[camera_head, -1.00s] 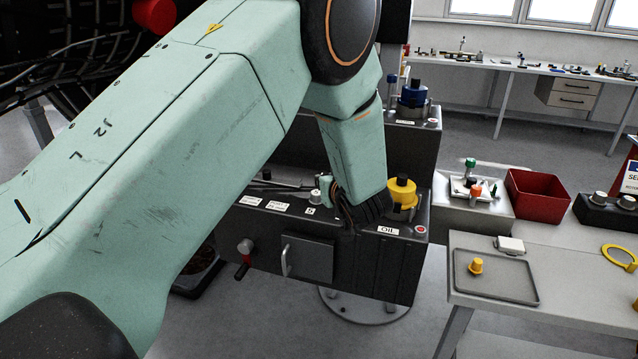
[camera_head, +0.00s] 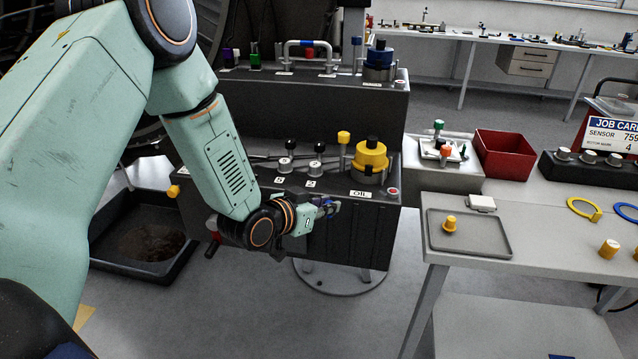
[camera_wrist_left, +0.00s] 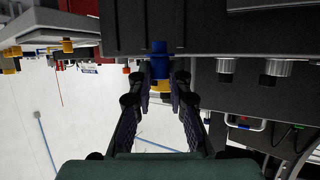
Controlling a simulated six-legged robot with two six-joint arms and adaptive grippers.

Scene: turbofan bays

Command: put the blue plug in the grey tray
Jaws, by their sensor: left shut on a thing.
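The blue plug (camera_wrist_left: 158,62) shows between the fingertips in the left wrist view. My left gripper (camera_head: 326,207) is shut on it, in front of the dark console's face in the head view. There only a small bit of blue (camera_head: 332,206) shows at the fingertips. The left gripper's fingers also show in the wrist view (camera_wrist_left: 160,88), one on each side of the plug. The grey tray (camera_head: 485,242) lies flat on the light table to the right, apart from the gripper. A yellow plug (camera_head: 449,224) stands in the tray's left part. My right gripper is not in view.
The dark console (camera_head: 345,235) bears a large yellow cap (camera_head: 370,156) and black-knobbed levers. A white block (camera_head: 481,203) touches or nears the tray's back edge. A red bin (camera_head: 504,154) stands behind the table. Floor shows between console and table (camera_head: 400,270).

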